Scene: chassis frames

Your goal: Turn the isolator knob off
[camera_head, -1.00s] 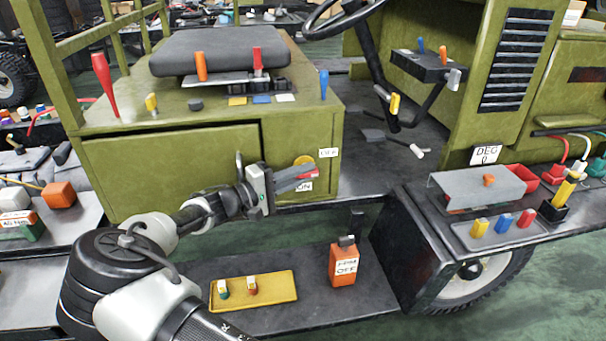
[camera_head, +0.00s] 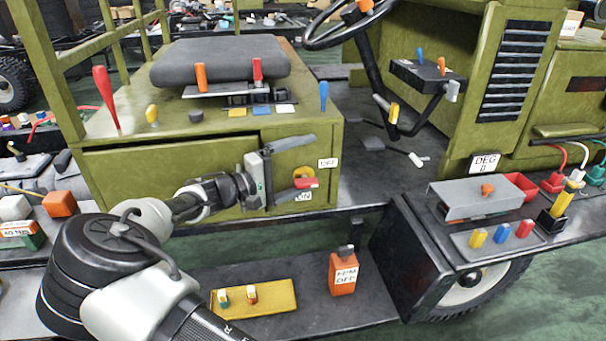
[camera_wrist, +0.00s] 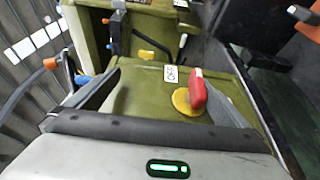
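The isolator knob is a red handle (camera_head: 306,183) on a yellow round plate (camera_head: 302,172), on the green panel's front at its right side. An OFF label (camera_head: 327,162) is above right of it and an ON label (camera_head: 302,196) just below it. In the head view the handle points right. My gripper (camera_head: 302,168) is open wide and empty, with one finger above the knob and one below-left. In the wrist view the red handle (camera_wrist: 197,90) stands between the fingers, nearer the right one, with no clear contact. The ON label is not visible there.
A seat (camera_head: 220,65) and several coloured levers are on top of the green box. Below are a yellow tray (camera_head: 253,299) and an orange bottle-like box (camera_head: 343,270). A side shelf with a grey cover (camera_head: 475,197) stands at the right.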

